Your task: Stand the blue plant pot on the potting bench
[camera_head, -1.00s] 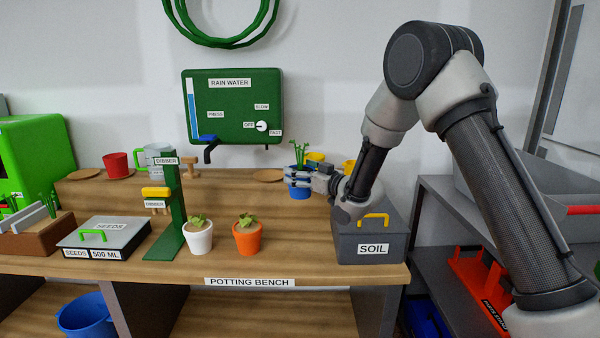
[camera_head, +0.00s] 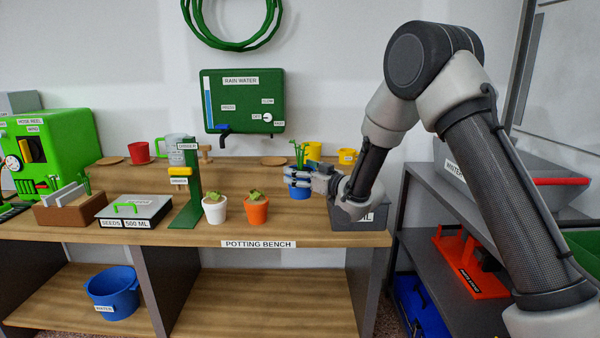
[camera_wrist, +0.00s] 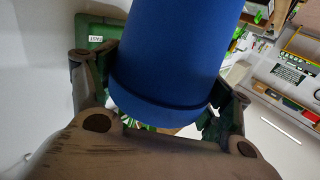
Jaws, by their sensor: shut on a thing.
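The blue plant pot (camera_head: 299,192) holds a green plant and is gripped by my gripper (camera_head: 302,176), which is shut on it. The pot appears upright in the head view, in front of the bench's raised back shelf; I cannot tell its exact height or whether it is over the bench top. In the wrist view the blue pot (camera_wrist: 170,60) fills the middle, between the two fingers of my gripper (camera_wrist: 160,105). The wooden potting bench (camera_head: 290,233) has a labelled front edge.
A white pot (camera_head: 215,212) and an orange pot (camera_head: 257,212) stand left of my gripper. A grey soil box (camera_head: 345,218) is partly behind my arm. A green dibber stand (camera_head: 187,205) and a seeds box (camera_head: 135,209) are further left. Bare bench top lies between orange pot and soil box.

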